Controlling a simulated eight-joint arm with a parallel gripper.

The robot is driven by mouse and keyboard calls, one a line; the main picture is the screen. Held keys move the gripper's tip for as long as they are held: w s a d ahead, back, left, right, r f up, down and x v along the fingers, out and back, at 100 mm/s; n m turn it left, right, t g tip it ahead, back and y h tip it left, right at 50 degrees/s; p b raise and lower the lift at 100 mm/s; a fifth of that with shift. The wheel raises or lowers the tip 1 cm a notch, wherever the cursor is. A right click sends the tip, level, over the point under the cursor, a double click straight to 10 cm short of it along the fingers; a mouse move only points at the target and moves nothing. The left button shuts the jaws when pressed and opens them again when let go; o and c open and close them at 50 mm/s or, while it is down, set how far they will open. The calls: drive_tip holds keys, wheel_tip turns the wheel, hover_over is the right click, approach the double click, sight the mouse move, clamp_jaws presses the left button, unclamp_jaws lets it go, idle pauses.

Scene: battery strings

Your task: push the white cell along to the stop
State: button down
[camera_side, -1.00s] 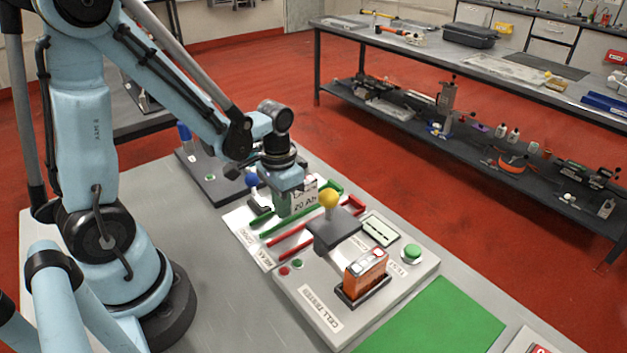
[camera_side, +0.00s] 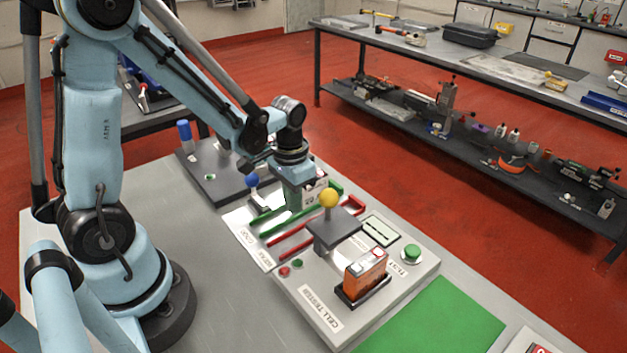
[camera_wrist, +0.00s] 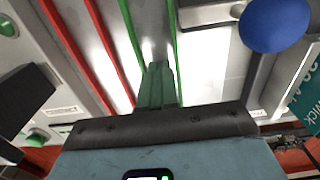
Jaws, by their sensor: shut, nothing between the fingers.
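The white cell (camera_side: 321,186) stands at the green-railed lane in the side view, mostly hidden behind my gripper. My gripper (camera_side: 294,206) is shut and empty, pointing down in front of the cell at the green rails (camera_side: 284,223). In the wrist view, its closed green fingers (camera_wrist: 158,85) point at the lane between the rails. I cannot tell whether the fingers touch the cell. The stop at the lane's end cannot be made out clearly.
Red rails (camera_side: 300,240) run nearer the camera. A yellow-knobbed dark fixture (camera_side: 333,230) stands close to the right of my gripper, with an orange cell (camera_side: 366,272) beyond. The green mat (camera_side: 435,325) is clear.

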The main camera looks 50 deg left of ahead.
drive_tip(key=shift+w, duration=0.6)
drive_tip(key=shift+w, duration=0.35)
drive_tip(key=shift+w, duration=0.35)
drive_tip(key=shift+s, duration=0.15)
drive_tip(key=shift+s, duration=0.35)
drive_tip(key=shift+r, duration=3.5)
